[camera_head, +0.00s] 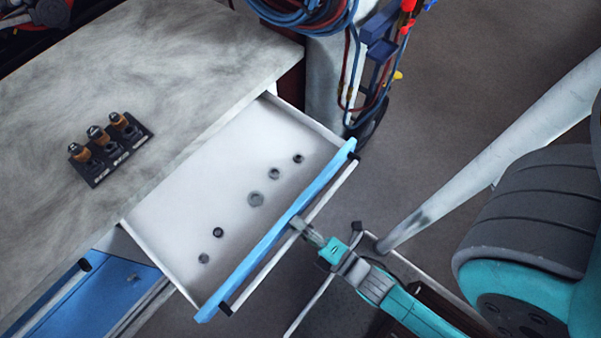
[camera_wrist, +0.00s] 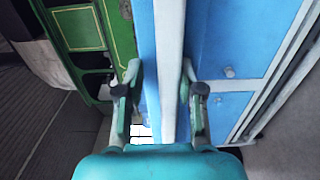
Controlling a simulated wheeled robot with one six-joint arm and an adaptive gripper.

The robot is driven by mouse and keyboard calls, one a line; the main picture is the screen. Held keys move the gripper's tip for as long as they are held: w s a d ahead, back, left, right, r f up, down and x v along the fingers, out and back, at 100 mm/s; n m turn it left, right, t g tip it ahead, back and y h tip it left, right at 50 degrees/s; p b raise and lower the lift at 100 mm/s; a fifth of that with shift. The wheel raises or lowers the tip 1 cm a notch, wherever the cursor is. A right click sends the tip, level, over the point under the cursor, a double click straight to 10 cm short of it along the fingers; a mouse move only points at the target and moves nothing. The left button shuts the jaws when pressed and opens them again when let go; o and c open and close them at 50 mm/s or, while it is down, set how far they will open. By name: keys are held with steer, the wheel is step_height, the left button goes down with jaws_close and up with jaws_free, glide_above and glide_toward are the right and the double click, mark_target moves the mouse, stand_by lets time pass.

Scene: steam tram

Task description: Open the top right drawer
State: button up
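The drawer (camera_head: 290,132) is pulled far out from under the grey worktop. It has a white inside, a blue front (camera_head: 262,248) and a long pale bar handle (camera_head: 322,201). Several small dark nuts or rings (camera_head: 255,199) lie in it. My gripper (camera_head: 303,228) is at the middle of the handle, its fingertips reaching over the bar. In the wrist view, the two fingers (camera_wrist: 162,88) stand apart, with the handle bar (camera_wrist: 170,50) between them. The right finger is close to the bar; a gap shows on the left. Contact is unclear.
The worktop (camera_head: 150,60) holds a small black rack (camera_head: 110,147) with three brown-topped items. A lower blue drawer or panel (camera_head: 95,295) is at bottom left. Coiled cables (camera_head: 310,15) hang at the top. A pale slanting pole (camera_head: 490,155) stands right of the drawer.

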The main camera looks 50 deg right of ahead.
steer(key=o, duration=0.8)
steer(key=r, duration=0.9)
steer(key=shift+w+r, duration=0.25)
steer(key=shift+g, duration=0.6)
steer(key=f, duration=0.2)
steer(key=s+f, duration=0.1)
steer(key=f, duration=0.3)
steer(key=shift+s, duration=0.3)
steer(key=shift+c, duration=0.4)
steer(key=shift+s+f, duration=0.15)
steer(key=shift+s, duration=2.55)
steer(key=shift+c, duration=1.3)
steer(key=shift+s, duration=0.3)
steer(key=c, duration=0.4)
steer(key=shift+s, duration=0.3)
steer(key=shift+c, duration=0.3)
steer(key=s, duration=0.6)
steer(key=shift+s+f, duration=0.15)
